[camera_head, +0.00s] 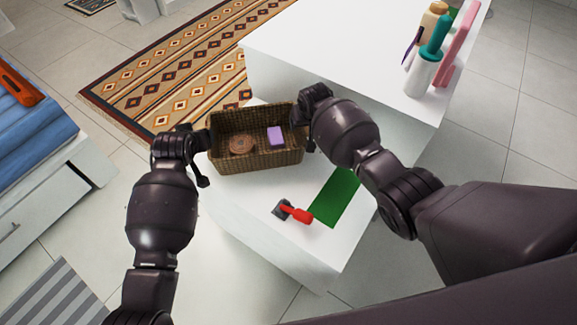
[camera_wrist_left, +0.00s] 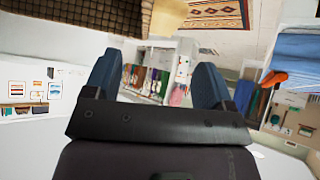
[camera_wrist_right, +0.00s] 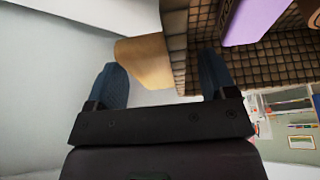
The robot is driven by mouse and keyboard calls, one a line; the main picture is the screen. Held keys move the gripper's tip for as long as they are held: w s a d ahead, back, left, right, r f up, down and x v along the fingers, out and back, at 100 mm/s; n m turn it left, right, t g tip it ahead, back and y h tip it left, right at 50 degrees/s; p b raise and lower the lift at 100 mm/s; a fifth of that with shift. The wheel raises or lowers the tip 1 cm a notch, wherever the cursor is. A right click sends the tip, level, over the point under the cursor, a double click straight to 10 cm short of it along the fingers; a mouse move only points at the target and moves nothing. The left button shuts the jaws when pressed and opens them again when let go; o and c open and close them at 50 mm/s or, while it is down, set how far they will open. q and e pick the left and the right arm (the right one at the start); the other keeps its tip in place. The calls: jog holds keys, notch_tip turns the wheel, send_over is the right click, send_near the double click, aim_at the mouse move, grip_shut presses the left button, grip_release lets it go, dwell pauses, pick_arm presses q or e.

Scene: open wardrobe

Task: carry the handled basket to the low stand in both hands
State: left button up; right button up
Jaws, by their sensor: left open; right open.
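The brown woven basket (camera_head: 262,164) is upright on or just above the low white stand (camera_head: 245,215). Contact beneath it is hard to tell. It holds a round brown object (camera_head: 241,144) and a purple block (camera_head: 275,136). My left gripper (camera_head: 204,160) is open at the basket's left end. In the left wrist view a tan handle (camera_wrist_left: 168,14) lies beyond the open fingers. My right gripper (camera_head: 303,112) is open at the right end. In the right wrist view a tan handle (camera_wrist_right: 143,62) shows beyond and between the fingers, apparently not gripped.
A green mat (camera_head: 335,198) and a red-handled tool (camera_head: 295,212) lie on the stand in front of the basket. A taller white surface (camera_head: 340,45) with bottles (camera_head: 424,70) rises behind right. A patterned rug (camera_head: 150,85) and a blue-topped unit (camera_head: 35,130) are left.

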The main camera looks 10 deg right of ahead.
pick_arm(q)
jog(key=shift+v, duration=1.5)
pick_arm(e)
jog(key=v, duration=1.2)
